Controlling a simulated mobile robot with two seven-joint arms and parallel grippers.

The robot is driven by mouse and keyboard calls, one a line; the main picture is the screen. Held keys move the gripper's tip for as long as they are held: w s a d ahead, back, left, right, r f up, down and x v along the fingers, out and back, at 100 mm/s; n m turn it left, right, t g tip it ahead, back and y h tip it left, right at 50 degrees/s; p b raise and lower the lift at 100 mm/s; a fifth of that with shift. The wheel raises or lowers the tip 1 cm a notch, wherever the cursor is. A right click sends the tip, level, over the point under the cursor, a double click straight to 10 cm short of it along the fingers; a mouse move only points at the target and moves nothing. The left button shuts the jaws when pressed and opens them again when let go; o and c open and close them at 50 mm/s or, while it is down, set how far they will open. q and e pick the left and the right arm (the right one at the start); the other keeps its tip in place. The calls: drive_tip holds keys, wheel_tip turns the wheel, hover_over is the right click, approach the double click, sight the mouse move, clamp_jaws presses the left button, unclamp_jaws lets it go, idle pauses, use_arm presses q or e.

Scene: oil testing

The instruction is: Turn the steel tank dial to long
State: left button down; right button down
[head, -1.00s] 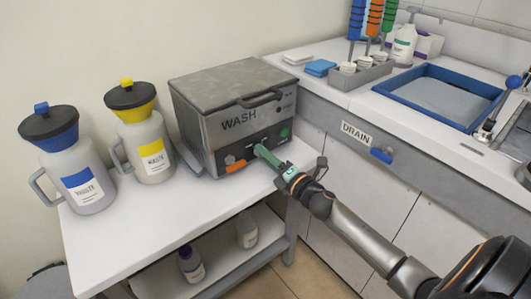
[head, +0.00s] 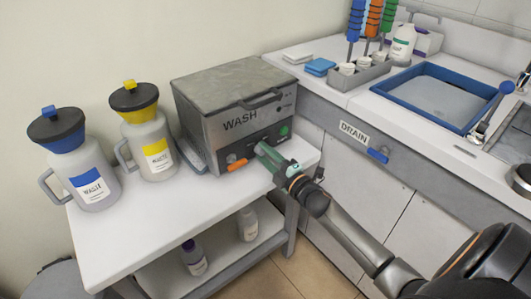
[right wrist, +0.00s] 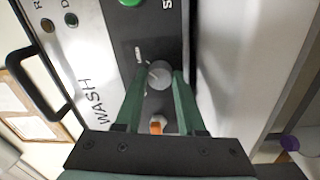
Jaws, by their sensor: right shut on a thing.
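The steel tank (head: 232,95) is a grey metal box marked WASH, standing on the white table against the wall. Its front panel faces me. My right gripper (head: 259,149) reaches its lower front, and its green fingers hide the dial in the head view. In the right wrist view, the round grey dial (right wrist: 159,73) sits between the fingertips of my right gripper (right wrist: 159,80), which are shut on its sides. Small marks beside the dial are too small to read. My left gripper is not in view.
An orange lever (head: 237,164) sticks out left of my gripper, and a green button (head: 284,131) is to the right. Blue-labelled (head: 88,180) and yellow-labelled (head: 152,150) waste jugs stand left on the table (head: 185,225). A counter with a blue-rimmed tray (head: 405,101) is at right.

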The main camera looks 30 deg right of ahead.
idle(0.3)
drive_tip(key=c, duration=0.5)
unclamp_jaws()
drive_tip(key=s+d+p, duration=0.1)
drive_tip(key=s, duration=1.1)
drive_tip(key=shift+s+f, duration=0.25)
drive_tip(key=shift+a+f, duration=0.1)
